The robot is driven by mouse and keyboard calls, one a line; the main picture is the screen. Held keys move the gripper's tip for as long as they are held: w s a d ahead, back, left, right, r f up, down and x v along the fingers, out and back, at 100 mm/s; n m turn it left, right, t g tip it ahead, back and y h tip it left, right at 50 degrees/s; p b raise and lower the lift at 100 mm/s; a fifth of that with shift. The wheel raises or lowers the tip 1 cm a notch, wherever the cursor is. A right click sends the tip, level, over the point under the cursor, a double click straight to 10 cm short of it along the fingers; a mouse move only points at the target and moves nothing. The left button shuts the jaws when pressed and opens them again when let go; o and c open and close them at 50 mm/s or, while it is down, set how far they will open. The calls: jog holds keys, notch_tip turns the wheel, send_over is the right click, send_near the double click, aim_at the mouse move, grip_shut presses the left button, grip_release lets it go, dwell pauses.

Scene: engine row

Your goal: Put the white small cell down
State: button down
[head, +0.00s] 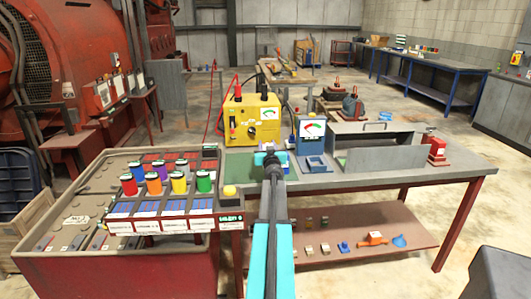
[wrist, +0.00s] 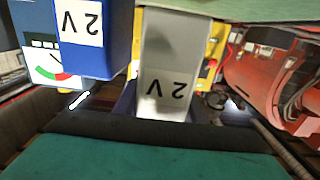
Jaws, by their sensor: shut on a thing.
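In the head view my gripper and arm hide most or all of the cell. Whether the cell's lower end touches anything is hard to tell. A blue block marked 2 V (wrist: 95,40) shows beside the cell, to its left in the wrist view.
A yellow meter box (head: 252,120) stands behind. Several coloured cans (head: 153,183) stand on the left. The bench top (head: 440,171) is bare at the right, before a red block (head: 437,150).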

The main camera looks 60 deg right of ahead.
jog(key=shift+w+r, duration=0.1)
jog(key=shift+w+d, duration=0.3)
jog(key=shift+w, duration=0.05)
jog(key=shift+w+d+f+b, duration=0.15)
jog(key=shift+w+f+b, duration=0.1)
jog(key=shift+b, duration=0.1)
jog(key=shift+s+f+b, duration=0.15)
jog(key=shift+f+b, duration=1.25)
jog(key=shift+f, duration=0.2)
jog(key=shift+f, duration=0.1)
jog(key=c, duration=1.4)
grip_release()
jog(key=shift+c, duration=0.2)
jog(key=shift+p+v, duration=0.6)
jog(key=shift+v, duration=5.5)
